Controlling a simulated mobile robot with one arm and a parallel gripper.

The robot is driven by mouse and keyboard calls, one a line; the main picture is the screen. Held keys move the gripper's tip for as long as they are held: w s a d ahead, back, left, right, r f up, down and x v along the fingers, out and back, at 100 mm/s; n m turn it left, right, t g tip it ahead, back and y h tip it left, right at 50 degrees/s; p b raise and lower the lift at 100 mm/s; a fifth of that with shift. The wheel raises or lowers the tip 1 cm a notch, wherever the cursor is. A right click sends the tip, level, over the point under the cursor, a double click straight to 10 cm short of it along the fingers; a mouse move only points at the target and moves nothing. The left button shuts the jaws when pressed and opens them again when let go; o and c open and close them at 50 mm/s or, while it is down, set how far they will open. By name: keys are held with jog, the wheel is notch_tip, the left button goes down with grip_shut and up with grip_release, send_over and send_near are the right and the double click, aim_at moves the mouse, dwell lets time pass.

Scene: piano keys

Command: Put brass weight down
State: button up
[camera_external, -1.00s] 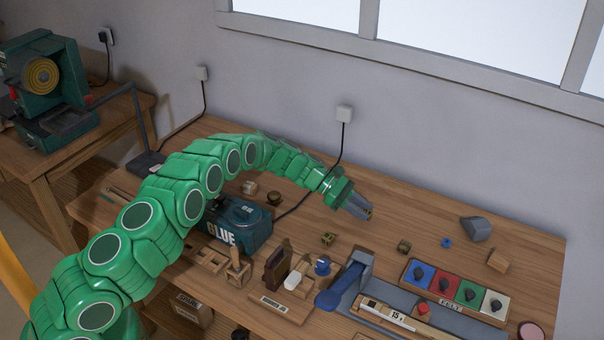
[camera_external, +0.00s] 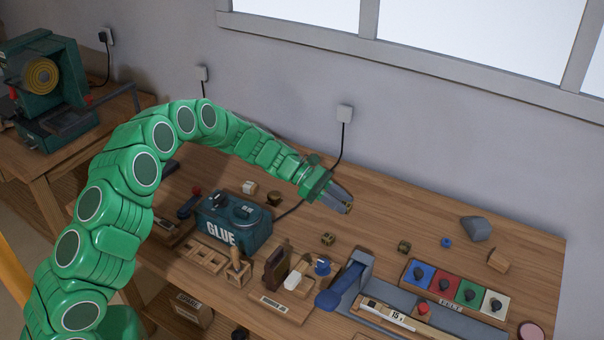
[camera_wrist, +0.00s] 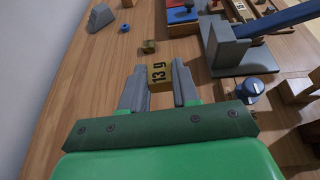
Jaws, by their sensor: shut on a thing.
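My gripper (camera_external: 344,203) is shut on a small brass weight (camera_wrist: 160,74) marked "13 g", seen between the grey fingertips in the wrist view. In the external view only a bit of the brass weight (camera_external: 348,209) shows at the fingertips. The gripper is over the back part of the wooden bench (camera_external: 385,215); its exact height above the surface is hard to tell. Two other small brass cubes lie on the bench, one nearer (camera_external: 328,239) and one to the right (camera_external: 404,246).
A GLUE box (camera_external: 236,224) stands left of the gripper. A blue-grey lever device (camera_external: 352,276) is in front. A felt tray (camera_external: 457,291) with coloured squares, a blue ring (camera_external: 446,242) and a grey block (camera_external: 477,229) are to the right. The bench's back strip is mostly clear.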

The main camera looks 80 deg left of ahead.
jog(key=shift+s+d+r, duration=0.35)
jog(key=shift+s, duration=0.4)
jog(key=shift+s+d+r, duration=0.35)
jog(key=shift+s, duration=0.35)
jog(key=shift+s+d+r, duration=0.35)
jog(key=shift+s, duration=0.4)
